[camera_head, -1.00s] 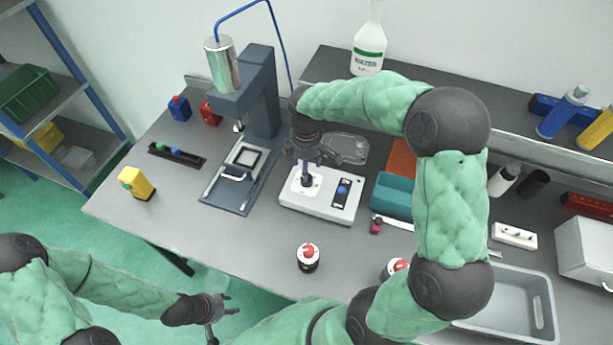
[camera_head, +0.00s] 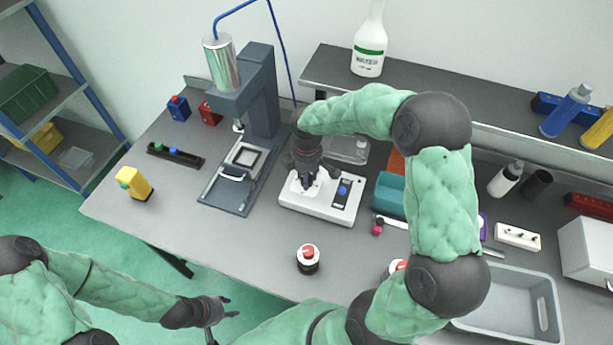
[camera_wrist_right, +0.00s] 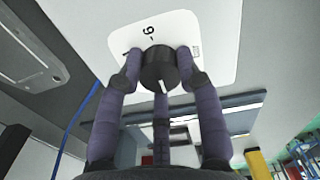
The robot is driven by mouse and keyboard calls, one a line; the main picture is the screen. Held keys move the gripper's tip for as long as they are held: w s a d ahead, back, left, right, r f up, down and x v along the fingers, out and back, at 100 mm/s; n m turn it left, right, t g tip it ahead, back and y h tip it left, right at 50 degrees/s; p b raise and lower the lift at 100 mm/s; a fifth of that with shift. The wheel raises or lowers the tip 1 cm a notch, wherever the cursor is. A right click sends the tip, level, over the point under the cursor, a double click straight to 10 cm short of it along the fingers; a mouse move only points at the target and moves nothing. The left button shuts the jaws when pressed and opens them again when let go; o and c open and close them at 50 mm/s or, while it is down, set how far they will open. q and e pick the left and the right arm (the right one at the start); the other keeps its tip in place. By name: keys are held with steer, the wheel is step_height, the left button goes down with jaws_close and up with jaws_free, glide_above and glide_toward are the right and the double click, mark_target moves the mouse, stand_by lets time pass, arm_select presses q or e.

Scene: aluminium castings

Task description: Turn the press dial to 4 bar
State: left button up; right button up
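The press dial (camera_wrist_right: 160,68) is a round black knob with a white pointer mark on a white scale plate (camera_wrist_right: 210,40), seen in the right wrist view. A "6" is readable on the scale; the fingers and knob hide other marks. The dial sits on the white control box (camera_head: 318,206), in the head view under my right gripper (camera_head: 308,183). The right gripper's fingers (camera_wrist_right: 160,75) are around the knob and appear to touch it on both sides. The press (camera_head: 255,105) stands to the left of the box. My left gripper (camera_head: 229,307) is open and empty, off the table's front edge.
A blue button (camera_head: 342,190) is beside the dial on the box. A teal bin (camera_head: 389,194) is close to the right. A red-topped button (camera_head: 308,258) stands in front. A clear tray (camera_head: 347,149) lies behind.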

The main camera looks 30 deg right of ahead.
steer(key=shift+m, duration=0.3)
steer(key=m, duration=0.4)
steer(key=shift+m, duration=0.4)
steer(key=m, duration=0.6)
steer(key=shift+b, duration=0.35)
steer(key=m+b, duration=0.1)
steer(key=m, duration=0.5)
steer(key=shift+m, duration=0.3)
steer(key=m+b, duration=0.1)
steer(key=m, duration=0.4)
steer(key=shift+m, duration=0.3)
steer(key=o, duration=1.2)
steer(key=shift+c, duration=0.2)
